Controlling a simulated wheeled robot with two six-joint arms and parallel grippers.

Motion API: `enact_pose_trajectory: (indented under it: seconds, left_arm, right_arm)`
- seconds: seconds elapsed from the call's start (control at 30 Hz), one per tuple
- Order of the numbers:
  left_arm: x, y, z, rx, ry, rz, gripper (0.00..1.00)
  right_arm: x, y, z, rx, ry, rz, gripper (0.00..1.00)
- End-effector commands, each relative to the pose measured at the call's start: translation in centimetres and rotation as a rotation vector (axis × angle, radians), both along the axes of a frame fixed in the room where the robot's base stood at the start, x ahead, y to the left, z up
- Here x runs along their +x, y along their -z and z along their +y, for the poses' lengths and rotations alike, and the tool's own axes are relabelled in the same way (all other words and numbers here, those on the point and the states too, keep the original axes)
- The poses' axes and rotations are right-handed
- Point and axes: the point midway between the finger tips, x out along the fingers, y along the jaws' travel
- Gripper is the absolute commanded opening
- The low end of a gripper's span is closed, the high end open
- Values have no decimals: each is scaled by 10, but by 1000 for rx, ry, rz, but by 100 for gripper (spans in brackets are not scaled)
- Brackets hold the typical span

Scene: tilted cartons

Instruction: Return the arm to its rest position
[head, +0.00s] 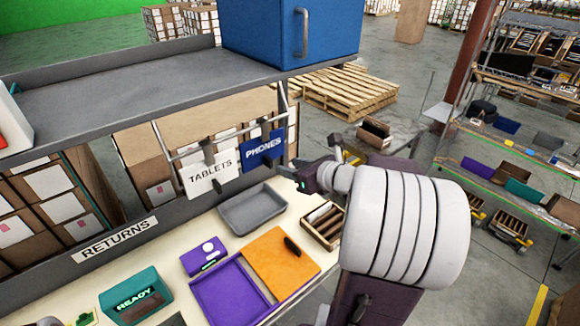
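My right arm comes in from the lower right, with thick white ribbed links. Its gripper (292,172) is small and dark and points left. In the picture it lies just right of the hanging PHONES sign (264,149), above the table's back edge. The fingertips are too small and dark to show whether they are open or shut, and no held thing can be made out. My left gripper is not in view.
The cream table (185,238) bears a grey tray (252,208), an orange board (282,262), a purple tray (232,290), a wooden box (322,224) and a teal READY box (135,298). Above is a grey shelf (130,88) with a blue cabinet (262,30). A white TABLETS sign (210,174) hangs below it.

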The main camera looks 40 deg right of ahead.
Motion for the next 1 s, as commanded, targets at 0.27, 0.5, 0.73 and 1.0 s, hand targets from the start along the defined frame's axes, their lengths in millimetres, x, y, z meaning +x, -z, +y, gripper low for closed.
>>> enact_pose_trajectory:
  seconds: [0.27, 0.5, 0.73, 1.0]
  left_arm:
    - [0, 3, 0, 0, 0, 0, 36]
    - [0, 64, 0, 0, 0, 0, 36]
    - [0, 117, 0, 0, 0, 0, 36]
    - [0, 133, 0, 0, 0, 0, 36]
  right_arm:
    - [2, 3, 3, 1, -9, 0, 38]
    - [20, 89, 137, -14, -393, 72, 38]
    - [-77, 242, 250, -502, -1162, 289, 38]
    - [-145, 330, 184, -1534, -2221, 105, 38]
